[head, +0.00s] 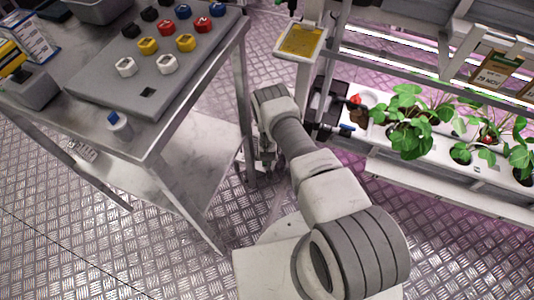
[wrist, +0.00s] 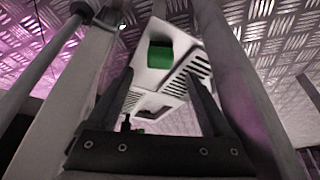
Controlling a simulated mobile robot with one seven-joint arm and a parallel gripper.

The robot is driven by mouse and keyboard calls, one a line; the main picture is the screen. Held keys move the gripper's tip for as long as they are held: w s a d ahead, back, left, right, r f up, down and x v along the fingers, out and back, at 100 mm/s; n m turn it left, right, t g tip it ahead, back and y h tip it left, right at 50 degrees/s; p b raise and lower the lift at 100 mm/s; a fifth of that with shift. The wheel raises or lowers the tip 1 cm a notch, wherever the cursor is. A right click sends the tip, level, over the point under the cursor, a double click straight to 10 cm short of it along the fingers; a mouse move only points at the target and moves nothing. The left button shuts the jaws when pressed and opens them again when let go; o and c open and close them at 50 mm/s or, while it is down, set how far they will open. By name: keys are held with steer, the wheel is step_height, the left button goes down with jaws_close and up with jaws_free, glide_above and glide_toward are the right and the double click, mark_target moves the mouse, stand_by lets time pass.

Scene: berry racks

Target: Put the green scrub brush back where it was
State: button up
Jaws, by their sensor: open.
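In the wrist view, a bright green piece (wrist: 160,57) sits in an opening of a white slotted holder (wrist: 172,82). It may be the green scrub brush, but its full shape is hidden. A smaller green bit shows lower down, close to the gripper's dark base. My gripper (wrist: 160,92) is open, its two dark fingers on either side of the white holder in the picture. I see nothing clasped between them, and cannot tell how far off the holder is. In the head view my arm reaches down between the steel cart and the rack; its gripper is mostly hidden there.
A steel cart (head: 185,136) on the left carries a grey board (head: 110,78) with several coloured knobs. A plant rack with a white trough (head: 378,139) stands on the right. Posts stand close on both sides of my gripper. Patterned metal floor (head: 100,240) is open at lower left.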

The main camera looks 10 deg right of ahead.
steer(key=p+v, duration=0.1)
steer(key=v, duration=0.4)
steer(key=shift+p, duration=0.3)
steer(key=shift+f, duration=0.1)
